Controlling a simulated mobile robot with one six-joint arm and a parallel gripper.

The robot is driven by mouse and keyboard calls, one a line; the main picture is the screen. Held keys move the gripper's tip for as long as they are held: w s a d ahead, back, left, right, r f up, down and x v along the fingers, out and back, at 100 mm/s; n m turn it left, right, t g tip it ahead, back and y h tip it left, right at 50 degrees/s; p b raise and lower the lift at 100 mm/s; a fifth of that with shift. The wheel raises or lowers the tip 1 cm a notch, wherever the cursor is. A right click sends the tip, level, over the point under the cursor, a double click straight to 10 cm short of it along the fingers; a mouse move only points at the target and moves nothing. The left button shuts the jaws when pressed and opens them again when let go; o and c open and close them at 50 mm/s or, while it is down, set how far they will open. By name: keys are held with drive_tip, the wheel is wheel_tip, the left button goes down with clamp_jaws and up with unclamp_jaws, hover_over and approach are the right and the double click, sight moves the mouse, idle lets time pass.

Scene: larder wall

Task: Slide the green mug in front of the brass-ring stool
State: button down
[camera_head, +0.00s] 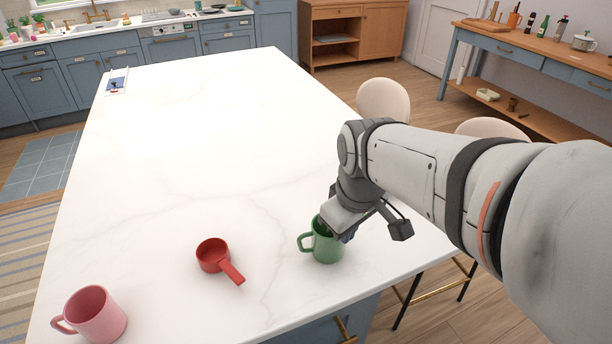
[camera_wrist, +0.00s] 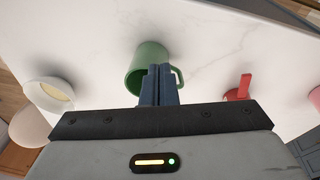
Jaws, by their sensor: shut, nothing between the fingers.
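The green mug (camera_head: 328,248) stands upright on the white island top near its right front part, its handle to the left. In the wrist view the mug (camera_wrist: 146,56) is straight ahead, partly covered by my fingers. My gripper (camera_head: 347,237) is low at the mug's right side, partly hidden behind it; its blue fingers (camera_wrist: 160,84) are together and empty. I cannot tell whether they touch the mug. Two cream stools stand along the right edge: a farther one (camera_head: 383,99) and a nearer one (camera_head: 490,128), partly covered by my arm. A brass footrest bar (camera_head: 425,294) shows below the edge.
A red scoop-like cup with a handle (camera_head: 213,256) lies left of the mug. A pink mug (camera_head: 97,315) stands at the front left. A small tablet-like item (camera_head: 116,83) lies at the far left. The island's middle and far part are clear.

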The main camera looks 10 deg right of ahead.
drive_tip(key=w+f+n+g+b, duration=0.2)
drive_tip(key=w+f+n, duration=0.2)
drive_tip(key=w+n, duration=0.85)
drive_tip(key=f, duration=0.3)
drive_tip(key=s+f+n, duration=0.1)
drive_tip(key=f, duration=0.2)
drive_tip(key=s+f+n, duration=0.1)
drive_tip(key=f, duration=0.2)
drive_tip(key=shift+s+d+f+n, duration=0.2)
drive_tip(key=shift+d+f+n, duration=0.05)
drive_tip(key=shift+d+f, duration=0.15)
drive_tip(key=w+d, duration=0.2)
drive_tip(key=d, duration=0.6)
drive_tip(key=w+d, duration=0.2)
drive_tip(key=d, duration=0.7)
drive_tip(key=w+d, duration=0.1)
drive_tip(key=d, duration=0.8)
drive_tip(key=shift+w+d+p, duration=0.1)
drive_tip(key=shift+w+p, duration=0.25)
drive_tip(key=shift+w, duration=0.05)
